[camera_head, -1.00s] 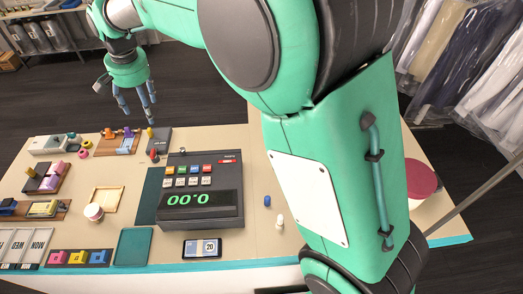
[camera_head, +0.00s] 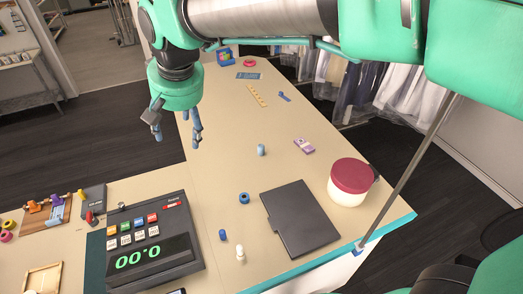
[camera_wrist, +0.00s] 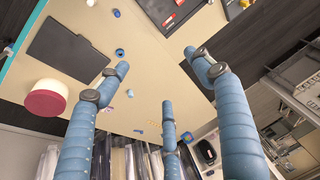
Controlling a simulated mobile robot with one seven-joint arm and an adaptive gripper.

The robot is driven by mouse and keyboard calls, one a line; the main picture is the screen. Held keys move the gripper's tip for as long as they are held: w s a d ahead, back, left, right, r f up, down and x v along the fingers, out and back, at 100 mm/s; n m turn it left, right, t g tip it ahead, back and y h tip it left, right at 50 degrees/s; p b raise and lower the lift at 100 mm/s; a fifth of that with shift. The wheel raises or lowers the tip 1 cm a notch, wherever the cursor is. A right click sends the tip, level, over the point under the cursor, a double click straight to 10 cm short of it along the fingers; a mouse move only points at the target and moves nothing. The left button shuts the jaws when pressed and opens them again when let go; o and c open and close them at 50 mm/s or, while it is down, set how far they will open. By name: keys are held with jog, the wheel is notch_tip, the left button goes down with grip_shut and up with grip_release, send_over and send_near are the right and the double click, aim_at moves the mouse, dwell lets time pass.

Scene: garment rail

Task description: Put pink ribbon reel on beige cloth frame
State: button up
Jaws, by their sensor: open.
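A small pink reel (camera_head: 6,236) lies at the far left edge of the head view, beside a yellow one (camera_head: 9,225); I take it for the pink ribbon reel. The beige cloth frame (camera_head: 42,279), with a light wooden rim, is partly cut off at the bottom left. My gripper (camera_head: 178,135) hangs open and empty in the air, beyond the table's edge in the picture and well right of both. In the wrist view its three fingers (camera_wrist: 158,76) are spread with nothing between them. Neither the reel nor the frame can be made out there.
A black till (camera_head: 150,245) stands right of the frame. A dark flat board (camera_head: 300,218) and a red-lidded tub (camera_head: 350,182) are on the right. A reddish round thing (camera_head: 249,63) lies at the far end. A metal pole (camera_head: 410,165) rises at right. The mid-table is mostly clear.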

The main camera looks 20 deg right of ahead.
jog(key=s+d+f+t, duration=0.1)
jog(key=s+d+f, duration=0.1)
jog(key=s+d, duration=0.7)
jog(key=s+d+f+t+h, duration=0.1)
jog(key=s+d+f, duration=0.2)
jog(key=s+d, duration=0.6)
jog(key=s, duration=0.2)
jog(key=shift+s+d+f+m, duration=0.15)
jog(key=shift+s+f+m, duration=0.15)
jog(key=shift+s, duration=0.1)
jog(key=shift+f, duration=0.1)
notch_tip(320, 180, down, 13)
jog(key=b, duration=1.2)
jog(key=shift+r+b, duration=0.2)
jog(key=shift+b, duration=0.2)
